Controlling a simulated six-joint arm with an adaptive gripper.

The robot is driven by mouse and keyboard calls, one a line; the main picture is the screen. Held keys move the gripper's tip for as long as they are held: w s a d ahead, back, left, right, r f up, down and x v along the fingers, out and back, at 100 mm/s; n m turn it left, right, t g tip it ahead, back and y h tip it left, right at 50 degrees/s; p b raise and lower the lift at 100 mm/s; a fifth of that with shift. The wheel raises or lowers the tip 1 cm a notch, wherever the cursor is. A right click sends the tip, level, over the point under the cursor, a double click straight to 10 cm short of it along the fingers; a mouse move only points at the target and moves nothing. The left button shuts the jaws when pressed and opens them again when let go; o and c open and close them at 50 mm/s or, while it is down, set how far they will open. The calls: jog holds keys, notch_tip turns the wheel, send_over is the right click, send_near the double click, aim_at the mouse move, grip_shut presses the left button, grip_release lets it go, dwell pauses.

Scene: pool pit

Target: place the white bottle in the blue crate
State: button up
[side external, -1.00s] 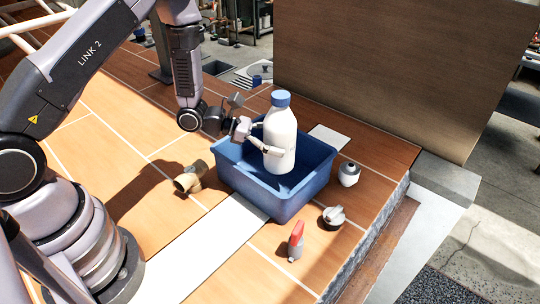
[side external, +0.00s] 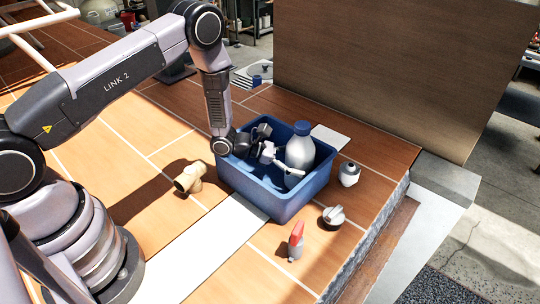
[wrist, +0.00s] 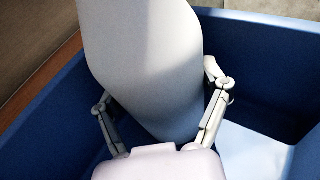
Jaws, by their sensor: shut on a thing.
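The white bottle (side external: 300,150) with a blue cap stands upright inside the blue crate (side external: 275,207), toward its right back side. My gripper (side external: 294,171) reaches down into the crate from the left and is shut on the bottle. In the wrist view the bottle (wrist: 145,60) fills the middle between my two fingers (wrist: 165,115), with blue crate walls around it. The bottle's lower part is hidden by the crate wall and my finger, so I cannot tell whether it touches the crate floor.
A tan pipe fitting (side external: 189,178) lies left of the crate. A tall brown panel (side external: 400,75) stands behind.

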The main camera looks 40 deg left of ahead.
jog(key=shift+f, duration=0.1)
jog(key=o, duration=1.2)
